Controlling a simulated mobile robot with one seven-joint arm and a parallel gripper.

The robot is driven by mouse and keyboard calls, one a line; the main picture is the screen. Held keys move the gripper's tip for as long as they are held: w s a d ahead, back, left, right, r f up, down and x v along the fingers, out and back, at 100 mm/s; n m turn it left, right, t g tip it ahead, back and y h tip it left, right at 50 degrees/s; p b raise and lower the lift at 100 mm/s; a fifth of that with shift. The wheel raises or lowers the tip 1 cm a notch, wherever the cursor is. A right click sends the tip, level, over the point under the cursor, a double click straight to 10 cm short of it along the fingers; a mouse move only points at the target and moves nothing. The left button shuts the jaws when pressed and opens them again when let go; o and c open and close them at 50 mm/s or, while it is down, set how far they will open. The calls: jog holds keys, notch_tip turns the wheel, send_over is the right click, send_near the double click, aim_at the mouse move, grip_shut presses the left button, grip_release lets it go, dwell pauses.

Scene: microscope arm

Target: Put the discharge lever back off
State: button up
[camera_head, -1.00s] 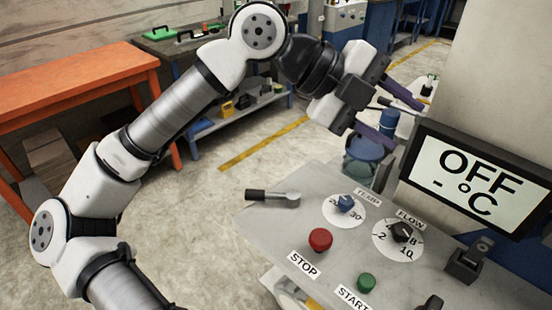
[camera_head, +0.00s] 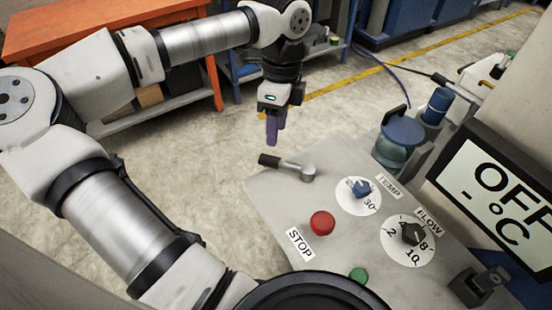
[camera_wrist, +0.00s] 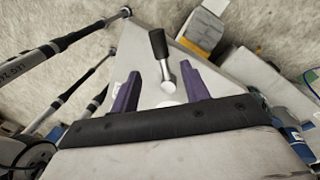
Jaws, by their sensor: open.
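The discharge lever (camera_head: 290,168) is a metal arm with a black grip, at the far-left corner of the grey control panel (camera_head: 275,200). In the head view its black grip points left, past the panel's edge. My gripper (camera_head: 273,138) points down, just behind and left of the lever, apart from it. In the wrist view the lever (camera_wrist: 161,56) lies ahead, between the lines of the two purple fingers of my gripper (camera_wrist: 160,85). The fingers are apart with nothing held between them.
On the panel are a red STOP button (camera_head: 322,223), a green button (camera_head: 358,275), a blue TEMP knob (camera_head: 361,188) and a black FLOW knob (camera_head: 412,233). A display (camera_head: 495,190) reads OFF. A blue-lidded vessel (camera_head: 402,135) stands behind the panel. An orange table (camera_head: 100,25) is at the back left.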

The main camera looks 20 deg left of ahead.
aim_at(275, 158)
jog(key=f+b, duration=0.1)
jog(key=f, duration=0.1)
jog(key=s+f+b, duration=0.1)
jog(key=f, duration=0.2)
jog(key=f+b, duration=0.1)
jog(key=f, duration=0.2)
jog(key=shift+s+d, duration=0.1)
jog(key=shift+s, duration=0.15)
grip_shut()
